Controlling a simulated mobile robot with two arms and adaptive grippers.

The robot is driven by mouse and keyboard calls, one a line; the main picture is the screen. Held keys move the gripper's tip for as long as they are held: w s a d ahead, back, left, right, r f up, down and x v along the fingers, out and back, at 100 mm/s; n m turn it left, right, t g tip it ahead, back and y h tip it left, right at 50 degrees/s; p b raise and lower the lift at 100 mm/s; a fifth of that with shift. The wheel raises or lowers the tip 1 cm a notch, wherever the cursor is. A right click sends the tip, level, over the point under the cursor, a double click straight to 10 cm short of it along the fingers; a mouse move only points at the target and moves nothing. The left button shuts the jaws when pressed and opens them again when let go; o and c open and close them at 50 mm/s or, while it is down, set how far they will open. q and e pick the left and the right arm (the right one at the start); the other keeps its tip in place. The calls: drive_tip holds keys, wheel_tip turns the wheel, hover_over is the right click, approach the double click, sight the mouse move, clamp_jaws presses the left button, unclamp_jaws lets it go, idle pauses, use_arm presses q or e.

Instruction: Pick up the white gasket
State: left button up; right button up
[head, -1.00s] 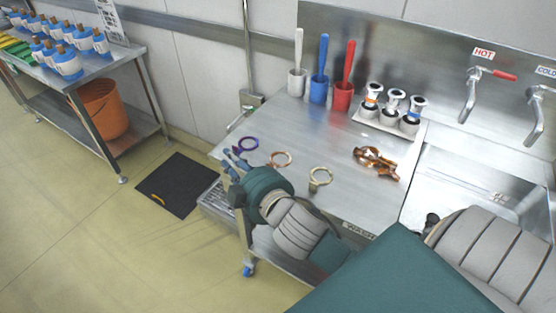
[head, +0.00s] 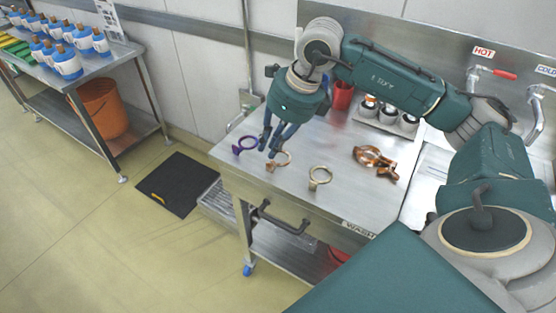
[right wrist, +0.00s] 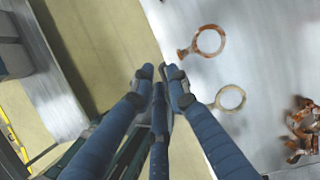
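Three rings lie on the steel table: a purple ring (head: 244,145), a copper ring (head: 281,160) and a pale cream ring (head: 320,177). The cream ring is the palest and may be the white gasket; I cannot tell for sure. In the right wrist view the copper ring (right wrist: 209,41) and the cream ring (right wrist: 230,98) lie right of the fingers. My right gripper (head: 268,152) points down between the purple and copper rings. Its fingertips (right wrist: 158,78) are close together with a narrow gap, empty. My left gripper is not in view.
Copper-coloured clamps (head: 375,160) lie right of the rings. A red cup (head: 343,97) and several small fittings (head: 388,113) stand behind, partly hidden by my right arm. The sink's hot tap (head: 475,95) is at right. A black mat (head: 180,184) lies on the floor.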

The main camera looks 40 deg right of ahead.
sight(267, 172)
drive_tip(key=shift+h, duration=0.4)
drive_tip(key=f, duration=0.1)
drive_tip(key=d+f, duration=0.1)
drive_tip(key=f, duration=0.1)
drive_tip(key=w+d+f+p, duration=0.1)
drive_tip(key=shift+f, duration=0.15)
drive_tip(key=p+x, duration=0.2)
drive_tip(key=x, duration=0.3)
drive_tip(key=shift+f, duration=0.25)
drive_tip(key=shift+a+f, duration=0.1)
drive_tip(key=shift+f, duration=0.15)
clamp_jaws()
